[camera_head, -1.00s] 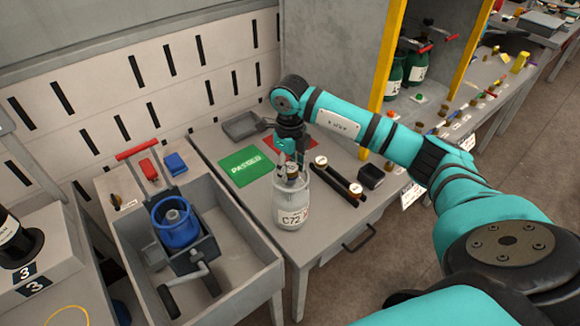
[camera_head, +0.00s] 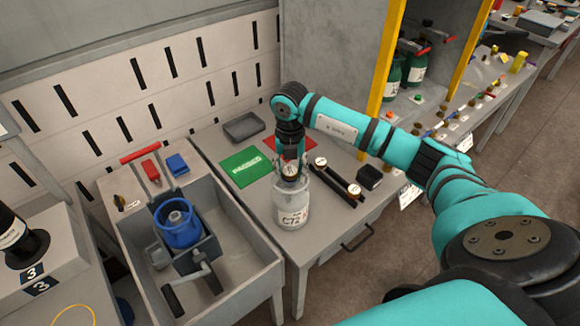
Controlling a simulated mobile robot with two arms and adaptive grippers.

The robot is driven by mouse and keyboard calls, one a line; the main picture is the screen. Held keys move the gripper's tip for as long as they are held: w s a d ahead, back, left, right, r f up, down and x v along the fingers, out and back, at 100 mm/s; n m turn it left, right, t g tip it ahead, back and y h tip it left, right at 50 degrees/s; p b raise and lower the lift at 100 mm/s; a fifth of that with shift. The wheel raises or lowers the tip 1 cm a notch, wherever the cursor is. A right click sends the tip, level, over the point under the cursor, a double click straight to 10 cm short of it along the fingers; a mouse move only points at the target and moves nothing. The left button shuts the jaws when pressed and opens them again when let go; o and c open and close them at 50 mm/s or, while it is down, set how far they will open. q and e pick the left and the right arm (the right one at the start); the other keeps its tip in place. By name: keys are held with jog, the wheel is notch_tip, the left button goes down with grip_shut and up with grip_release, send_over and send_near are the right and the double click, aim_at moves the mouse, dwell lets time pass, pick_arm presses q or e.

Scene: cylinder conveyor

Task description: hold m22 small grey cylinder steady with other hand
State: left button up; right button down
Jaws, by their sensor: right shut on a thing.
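A small grey cylinder (camera_head: 292,208) with a white label stands upright near the front edge of the grey table. My right gripper (camera_head: 291,176) comes down from above and is shut on the top of this cylinder. The gripper partly hides the cylinder's neck. My left gripper is not in the view.
A green card (camera_head: 240,168), a grey tray (camera_head: 244,126) and black rails (camera_head: 338,180) lie on the table. A sink-like bench (camera_head: 245,245) with a blue vessel (camera_head: 178,226) stands to the left. Green cylinders (camera_head: 413,68) stand behind a yellow frame (camera_head: 387,60).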

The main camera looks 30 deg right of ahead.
jog(key=shift+m, duration=0.7)
jog(key=c, duration=0.7)
grip_release()
jog(key=shift+o, duration=0.2)
